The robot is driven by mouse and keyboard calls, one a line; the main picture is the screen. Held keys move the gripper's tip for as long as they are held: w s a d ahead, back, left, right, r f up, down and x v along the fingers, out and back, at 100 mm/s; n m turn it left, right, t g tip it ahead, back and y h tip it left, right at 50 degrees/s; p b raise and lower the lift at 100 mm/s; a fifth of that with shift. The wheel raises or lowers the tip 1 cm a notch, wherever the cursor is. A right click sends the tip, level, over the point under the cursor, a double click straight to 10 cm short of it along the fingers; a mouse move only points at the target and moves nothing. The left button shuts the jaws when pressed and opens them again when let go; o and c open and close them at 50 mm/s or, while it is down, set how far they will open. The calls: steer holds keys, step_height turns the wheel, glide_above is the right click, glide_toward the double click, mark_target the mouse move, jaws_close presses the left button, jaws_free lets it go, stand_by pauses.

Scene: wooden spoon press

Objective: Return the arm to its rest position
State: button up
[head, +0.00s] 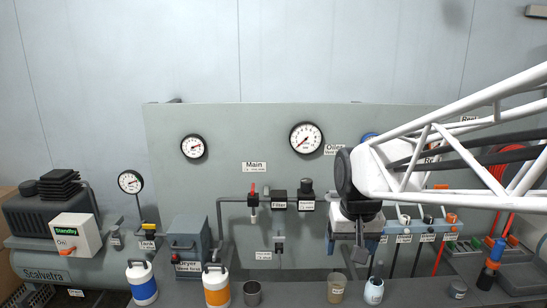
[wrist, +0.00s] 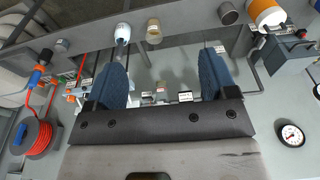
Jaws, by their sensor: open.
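My arm reaches in from the right in the head view. My gripper (head: 362,250) hangs in front of the grey panel (head: 275,130), above the bench's front ledge. In the wrist view its two blue fingers (wrist: 164,62) stand wide apart with nothing between them. The fingertips look clear of the tan cup (head: 337,288) and the white container (head: 375,290) below. My arm hides part of the panel's right side.
The ledge also holds an orange-banded bottle (head: 216,287), a blue-banded bottle (head: 142,283) and a grey cup (head: 252,293). A compressor (head: 50,210) stands left. Right are a blue-and-orange tool (head: 491,265) and a red hose reel (wrist: 38,138). The wall above is clear.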

steer(key=s+d+f, duration=0.1)
steer(key=s, duration=0.7)
steer(key=s+d+f, duration=0.1)
steer(key=s, duration=0.7)
steer(key=shift+s+d+f+t, duration=0.3)
steer(key=shift+s+f+t, duration=0.05)
steer(key=shift+s+t, duration=0.05)
